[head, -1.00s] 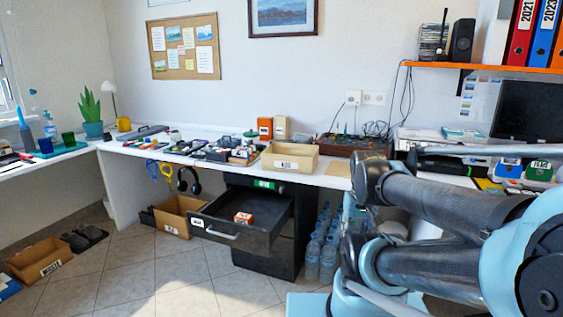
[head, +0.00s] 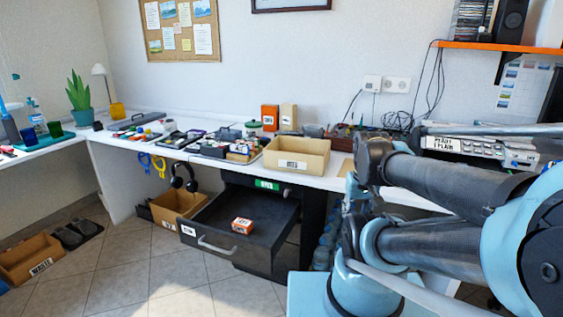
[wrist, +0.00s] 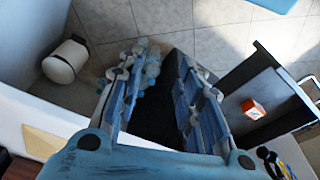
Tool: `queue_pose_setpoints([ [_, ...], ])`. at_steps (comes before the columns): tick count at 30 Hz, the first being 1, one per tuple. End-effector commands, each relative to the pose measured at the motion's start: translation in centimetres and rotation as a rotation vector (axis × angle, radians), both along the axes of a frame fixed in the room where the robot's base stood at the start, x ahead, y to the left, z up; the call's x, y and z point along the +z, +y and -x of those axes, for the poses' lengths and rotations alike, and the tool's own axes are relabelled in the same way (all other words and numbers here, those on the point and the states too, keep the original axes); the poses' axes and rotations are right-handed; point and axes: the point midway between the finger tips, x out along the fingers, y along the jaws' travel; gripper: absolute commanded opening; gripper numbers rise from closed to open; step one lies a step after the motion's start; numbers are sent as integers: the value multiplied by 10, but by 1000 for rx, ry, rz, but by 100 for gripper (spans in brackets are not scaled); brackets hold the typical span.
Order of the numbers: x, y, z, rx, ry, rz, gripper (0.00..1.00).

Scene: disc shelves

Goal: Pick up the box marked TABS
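A small orange and white box (head: 242,225) lies inside the open black drawer (head: 212,246). It also shows in the wrist view (wrist: 253,108), to the right of my gripper. Its print is too small to read, so I cannot confirm that it says TABS. An upright orange box (head: 270,118) and a tan box (head: 288,117) stand at the back of the white desk; their marks are also unreadable. My gripper (wrist: 158,92) is open and empty, its two fingers wide apart, well away from the drawer box. The head view shows my arm at right but not the fingers clearly.
An open cardboard box (head: 297,164) stands on the desk above the drawer. Headphones (head: 184,177) hang from the desk edge. Water bottles (wrist: 150,62) stand beside the drawer unit, near a white bin (wrist: 66,60). Tiled floor before the drawer is clear.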

Motion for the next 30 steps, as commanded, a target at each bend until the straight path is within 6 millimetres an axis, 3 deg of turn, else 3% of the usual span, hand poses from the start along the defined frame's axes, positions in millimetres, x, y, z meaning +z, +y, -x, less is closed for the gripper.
queue_pose_setpoints([
  [3, 0, 0, 0, 0, 0, 0, 36],
  [6, 6, 0, 7, -6, -10, -3, 52],
  [11, 23, 8, -8, -90, -9, -37, 52],
  [21, 91, 38, -86, -496, 27, -196, 52],
  [30, 137, 71, -169, -875, 98, -331, 52],
])
